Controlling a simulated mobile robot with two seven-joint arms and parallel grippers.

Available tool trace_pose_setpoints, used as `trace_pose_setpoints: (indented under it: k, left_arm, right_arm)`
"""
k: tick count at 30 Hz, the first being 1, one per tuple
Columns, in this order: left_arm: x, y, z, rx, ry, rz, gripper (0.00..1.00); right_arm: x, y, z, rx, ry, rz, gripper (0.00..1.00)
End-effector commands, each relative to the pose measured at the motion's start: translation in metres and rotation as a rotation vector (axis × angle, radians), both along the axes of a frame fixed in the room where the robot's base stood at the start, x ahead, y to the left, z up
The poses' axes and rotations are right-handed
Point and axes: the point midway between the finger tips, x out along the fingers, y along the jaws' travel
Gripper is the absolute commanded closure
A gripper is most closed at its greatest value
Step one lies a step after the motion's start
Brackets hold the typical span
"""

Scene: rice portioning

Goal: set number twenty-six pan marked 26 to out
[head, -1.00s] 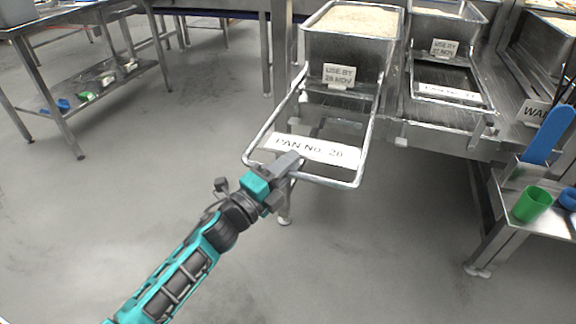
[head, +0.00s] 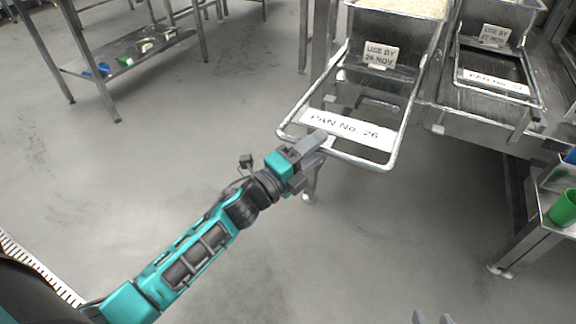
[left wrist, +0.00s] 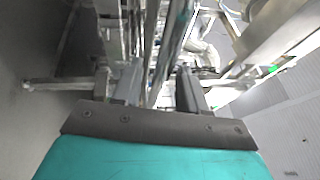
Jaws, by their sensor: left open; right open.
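The pan marked "PAN No. 26" (head: 347,129) is at the upper centre right of the head view. It has a metal loop frame at its front (head: 405,133), a "USE BY 26 NOV" tag (head: 380,54) and pale rice (head: 405,6) in its body, cut by the top edge. My left gripper (head: 316,146) is open at the front left of the loop. In the left wrist view its fingers (left wrist: 158,86) stand apart with a metal bar showing between them; contact is unclear. My right gripper (head: 432,319) just shows at the bottom edge, open.
A neighbouring pan with a similar label (head: 495,82) stands to the right on the metal counter (head: 465,125). A green cup (head: 564,207) is on a side stand at the right edge. A steel table with a lower shelf (head: 150,52) stands upper left. The floor between is clear.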

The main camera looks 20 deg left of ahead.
Motion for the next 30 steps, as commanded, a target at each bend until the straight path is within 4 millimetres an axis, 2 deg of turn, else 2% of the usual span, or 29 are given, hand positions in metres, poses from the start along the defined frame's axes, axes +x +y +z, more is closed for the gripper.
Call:
trace_pose_setpoints:
  k: [9, 15, 21, 30]
  left_arm:
    - [-0.06, 0.027, -0.012, 0.001, 0.005, 0.001, 0.58]
    - [-0.087, 0.041, -0.018, -0.001, 0.004, 0.001, 0.58]
    - [-0.1, 0.046, -0.02, 0.001, 0.002, 0.001, 0.58]
    - [-0.101, 0.047, -0.02, 0.0, 0.001, 0.001, 0.58]
  right_arm:
    - [0.0, 0.0, 0.005, -0.001, 0.0, 0.001, 0.57]
    - [0.0, -0.001, 0.006, -0.004, -0.001, 0.003, 0.57]
    - [0.0, -0.001, 0.006, -0.006, -0.001, 0.005, 0.57]
    - [0.0, -0.001, 0.006, -0.006, -0.001, 0.005, 0.57]
